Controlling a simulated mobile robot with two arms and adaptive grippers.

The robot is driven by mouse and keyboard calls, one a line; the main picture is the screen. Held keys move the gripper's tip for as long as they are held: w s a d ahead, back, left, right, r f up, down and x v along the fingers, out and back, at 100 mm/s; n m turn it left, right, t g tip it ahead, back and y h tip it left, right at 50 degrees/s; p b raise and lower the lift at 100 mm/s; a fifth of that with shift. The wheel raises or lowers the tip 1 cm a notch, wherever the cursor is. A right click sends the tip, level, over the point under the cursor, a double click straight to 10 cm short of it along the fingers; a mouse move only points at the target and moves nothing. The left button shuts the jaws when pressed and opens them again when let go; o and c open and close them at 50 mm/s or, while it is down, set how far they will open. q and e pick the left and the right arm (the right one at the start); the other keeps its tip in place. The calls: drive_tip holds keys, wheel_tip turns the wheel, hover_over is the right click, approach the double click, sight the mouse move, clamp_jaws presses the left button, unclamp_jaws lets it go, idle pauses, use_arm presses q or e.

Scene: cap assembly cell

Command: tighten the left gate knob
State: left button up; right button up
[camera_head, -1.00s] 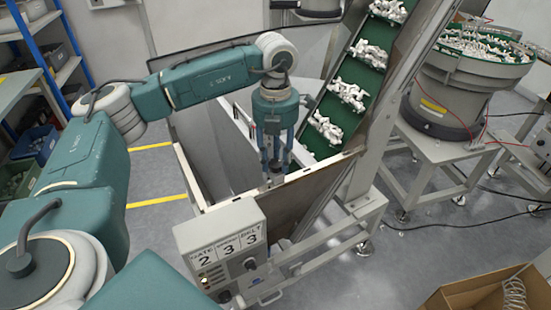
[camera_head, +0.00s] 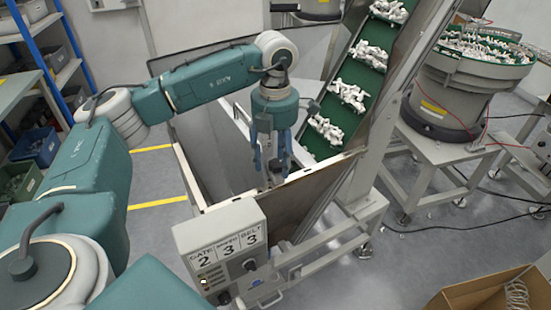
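My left gripper (camera_head: 271,172) points down at the near rim of the grey hopper (camera_head: 311,174), beside the control box. Its two fingers stand apart with a visible gap, and I see nothing held between them. The left gate knob is not clearly visible; the fingers and the hopper rim cover the area, so I cannot tell whether they touch it. My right gripper is not in view.
A control box (camera_head: 222,236) labelled gate 2, 3, belt 3 stands in front of the hopper. A green inclined conveyor (camera_head: 325,105) carries white parts behind it. A bowl feeder (camera_head: 440,105) is at the right, a cardboard box (camera_head: 465,298) at the lower right.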

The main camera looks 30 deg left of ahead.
sight(275, 163)
use_arm(q)
wheel_tip(275, 163, up, 12)
idle(0.6)
idle(0.5)
